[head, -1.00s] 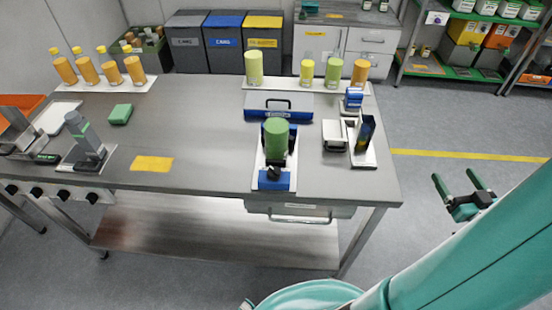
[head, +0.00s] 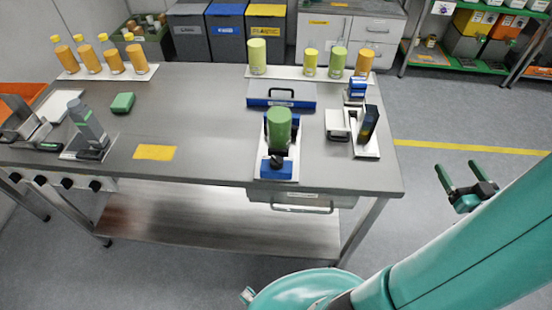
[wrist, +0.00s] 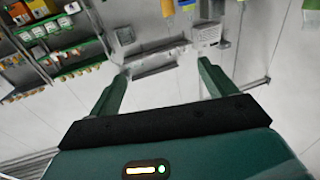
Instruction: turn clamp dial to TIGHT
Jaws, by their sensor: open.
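A clamp fixture holds an upright green cylinder (head: 279,124) near the table's front edge in the head view. At its front is a blue block (head: 268,171) with a small black knob (head: 276,161), which looks like the clamp dial; its markings are too small to read. My gripper (head: 457,166) is open and empty, right of the table over the floor, well apart from the clamp. In the wrist view my gripper (wrist: 162,70) shows its two fingers spread with nothing between them; the clamp cannot be made out there.
The steel table (head: 210,130) carries a blue case (head: 281,95) behind the clamp and a dark upright device (head: 368,124) to its right. A yellow label (head: 155,152) lies left. Bottles (head: 88,57) stand at the back. Floor right of the table is clear.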

